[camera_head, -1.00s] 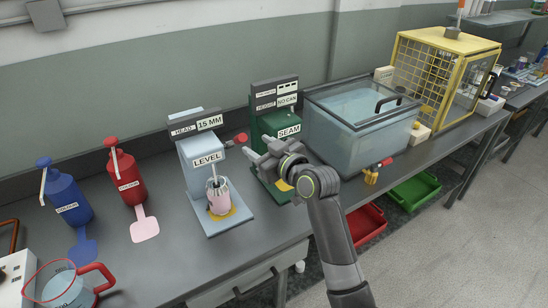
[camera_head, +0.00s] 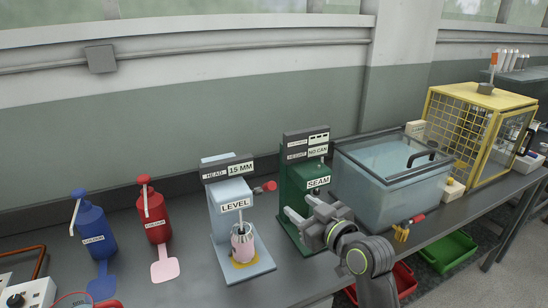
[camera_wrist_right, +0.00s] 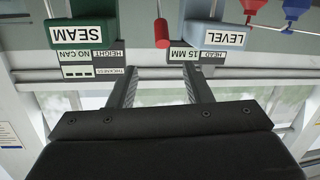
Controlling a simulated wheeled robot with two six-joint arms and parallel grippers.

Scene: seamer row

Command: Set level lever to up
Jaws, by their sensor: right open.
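The pale blue LEVEL machine (camera_head: 230,200) stands on the bench with a pink can (camera_head: 242,243) under its head. Its lever, with a red grip (camera_head: 265,187), sticks out from the machine's right side, roughly level or slightly raised. In the right wrist view the red grip (camera_wrist_right: 161,33) hangs beyond and between my fingertips. My right gripper (camera_head: 300,208) is open and empty, in front of the green SEAM machine (camera_head: 310,178), to the right of and apart from the red grip. It also shows in the wrist view (camera_wrist_right: 161,68). My left gripper is not in view.
Blue (camera_head: 95,235) and red (camera_head: 153,215) pump bottles stand left of the machine. A glass-walled tank (camera_head: 395,170) and a yellow cage (camera_head: 480,130) stand to the right. Red and green (camera_head: 447,250) bins sit below the bench edge.

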